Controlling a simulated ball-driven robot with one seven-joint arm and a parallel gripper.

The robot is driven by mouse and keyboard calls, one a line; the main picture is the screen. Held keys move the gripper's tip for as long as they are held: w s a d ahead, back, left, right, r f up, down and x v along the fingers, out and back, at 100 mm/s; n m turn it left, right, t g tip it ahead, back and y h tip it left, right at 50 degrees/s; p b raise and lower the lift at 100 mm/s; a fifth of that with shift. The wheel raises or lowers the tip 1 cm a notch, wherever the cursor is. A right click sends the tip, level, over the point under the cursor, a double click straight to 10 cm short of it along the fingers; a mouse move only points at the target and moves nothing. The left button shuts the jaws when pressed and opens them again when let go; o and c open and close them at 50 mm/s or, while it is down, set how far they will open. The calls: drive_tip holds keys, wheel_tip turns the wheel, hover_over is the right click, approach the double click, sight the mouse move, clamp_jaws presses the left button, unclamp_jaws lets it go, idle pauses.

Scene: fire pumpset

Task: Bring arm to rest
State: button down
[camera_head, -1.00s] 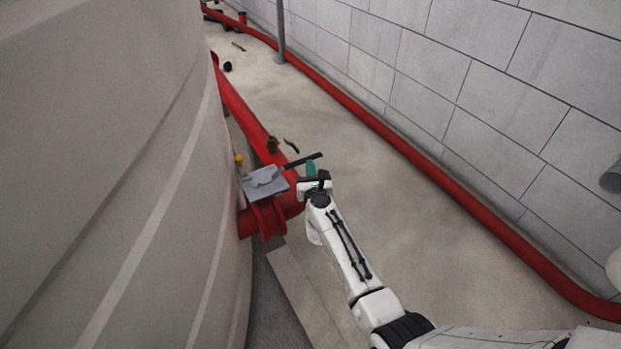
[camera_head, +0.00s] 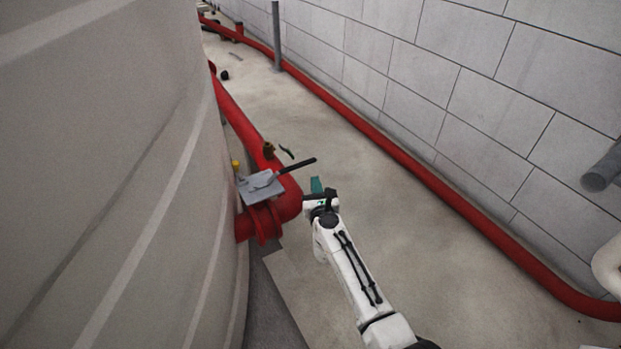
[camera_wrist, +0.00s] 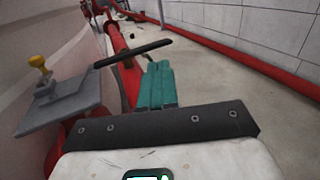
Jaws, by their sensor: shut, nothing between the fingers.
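My white arm (camera_head: 345,262) reaches up from the lower right in the head view. My gripper (camera_head: 316,185) has teal fingers, which also show in the wrist view (camera_wrist: 157,84). The fingers are together and empty. The gripper is just right of a grey plate (camera_head: 262,188) that rests on the red pipe (camera_head: 233,108). A black-handled tool (camera_head: 290,170) lies on the plate and its handle sticks out past the plate's right edge. In the wrist view the handle (camera_wrist: 135,52) lies behind and left of the fingers; I cannot tell whether they touch it.
A large grey tank (camera_head: 110,180) fills the left side. A block wall (camera_head: 480,110) with a red pipe (camera_head: 440,190) along its foot closes the right side. The floor (camera_head: 370,170) between is mostly clear. A yellow knob (camera_wrist: 38,64) stands by the plate.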

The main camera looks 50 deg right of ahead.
drive_tip(key=s+a+p, duration=0.1)
drive_tip(key=s+a, duration=0.1)
drive_tip(key=s, duration=0.5)
drive_tip(key=shift+s+a+p, duration=0.15)
drive_tip(key=shift+s+p, duration=0.05)
drive_tip(key=shift+p, duration=0.1)
drive_tip(key=a+r+n+t+y, duration=0.2)
drive_tip(key=a+n+t+y, duration=0.1)
drive_tip(key=a+n+y, duration=1.15)
drive_tip(key=s+a+f+n+g, duration=0.3)
drive_tip(key=s+a+n+g, duration=0.3)
drive_tip(key=n, duration=0.9)
drive_tip(key=s+n+g+h, duration=0.4)
drive_tip(key=s+n+g, duration=0.75)
drive_tip(key=s, duration=1.05)
wheel_tip(320, 180, up, 28)
drive_tip(key=s+d+n+t+p, duration=0.1)
drive_tip(key=n+p, duration=0.1)
drive_tip(key=p, duration=2.6)
drive_tip(key=shift+r, duration=0.2)
